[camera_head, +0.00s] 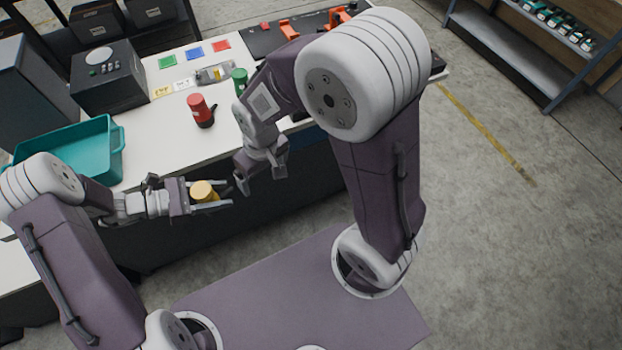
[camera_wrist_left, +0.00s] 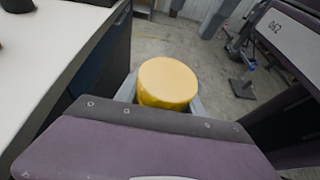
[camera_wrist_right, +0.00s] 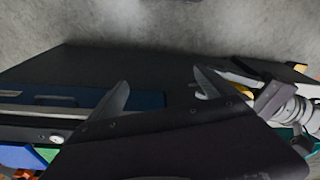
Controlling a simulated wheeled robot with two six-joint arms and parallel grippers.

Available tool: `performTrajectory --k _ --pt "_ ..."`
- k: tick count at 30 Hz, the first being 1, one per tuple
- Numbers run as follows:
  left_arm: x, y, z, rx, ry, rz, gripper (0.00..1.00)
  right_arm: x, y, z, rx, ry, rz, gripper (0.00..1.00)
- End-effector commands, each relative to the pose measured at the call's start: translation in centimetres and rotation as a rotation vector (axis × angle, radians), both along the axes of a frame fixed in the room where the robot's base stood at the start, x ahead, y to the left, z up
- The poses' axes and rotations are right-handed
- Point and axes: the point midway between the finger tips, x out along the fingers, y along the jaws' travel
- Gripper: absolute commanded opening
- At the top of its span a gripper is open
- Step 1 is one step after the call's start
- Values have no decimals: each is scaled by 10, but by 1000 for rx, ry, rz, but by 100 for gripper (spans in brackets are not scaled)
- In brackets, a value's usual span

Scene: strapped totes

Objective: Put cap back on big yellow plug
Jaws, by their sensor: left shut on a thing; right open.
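A yellow round piece (camera_head: 203,191), which looks like the big yellow plug, is held in my left gripper (camera_head: 221,198) in front of the table edge. In the left wrist view its flat yellow top (camera_wrist_left: 167,80) stands between the fingers. Whether a cap is on it cannot be told, and I cannot pick out a separate cap. My right gripper (camera_head: 262,172) is open and empty, to the right of the yellow piece and apart from it. In the right wrist view its fingers (camera_wrist_right: 162,92) are spread, and part of the yellow piece (camera_wrist_right: 243,91) shows beyond them.
On the white table (camera_head: 160,145) stand a red plug (camera_head: 197,104) with a black part, a green plug (camera_head: 239,77), a teal tote (camera_head: 112,165) and a dark box (camera_head: 108,78). Coloured cards (camera_head: 194,53) lie behind. Orange parts (camera_head: 290,30) lie on a black mat.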

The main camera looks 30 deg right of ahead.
Motion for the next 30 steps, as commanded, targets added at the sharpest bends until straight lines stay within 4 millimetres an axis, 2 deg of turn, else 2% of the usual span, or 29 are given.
performTrajectory --k 1,5,6,9,26,30 --pt "0 0 0 -1 0 0 0 -20 -24 -6 -2 16 -77 94" --pt "0 0 0 -1 0 0 0 -69 -71 -15 -13 67 -222 94" --pt "0 0 0 -1 0 0 0 -75 -80 -14 -12 69 -260 94" --pt "0 0 0 -1 0 0 0 -68 -92 -7 -4 38 -315 94" --pt "0 0 1 -1 0 1 0 -68 -96 -6 -4 39 -329 94" --pt "7 14 2 -1 -1 42 0 -68 -95 -6 -4 39 -329 94"
